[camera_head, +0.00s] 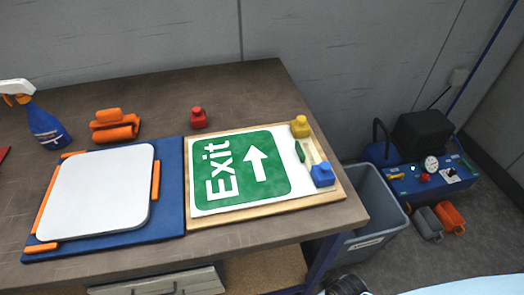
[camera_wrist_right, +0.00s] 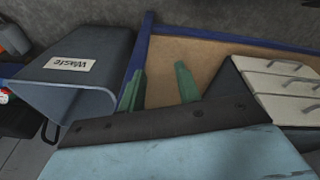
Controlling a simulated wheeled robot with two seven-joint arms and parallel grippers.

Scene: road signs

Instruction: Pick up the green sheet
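The green sheet (camera_head: 240,168) is a green Exit sign with a white arrow and letters. It lies flat on a white backing in a light wooden tray (camera_head: 272,208) on the table, right of centre in the head view. My right gripper (camera_wrist_right: 160,77) shows in the right wrist view with its two green fingers apart and nothing between them. It is low beside the table, facing the waste bin and drawers, away from the sheet. My left gripper is in neither view.
A blue board with a white plate (camera_head: 98,190) and orange strips lies left of the tray. Yellow (camera_head: 300,126), blue (camera_head: 322,174) and red (camera_head: 198,118) blocks are near the tray. A grey waste bin (camera_wrist_right: 75,68) stands beside the table. The drawers (camera_wrist_right: 285,80) are below.

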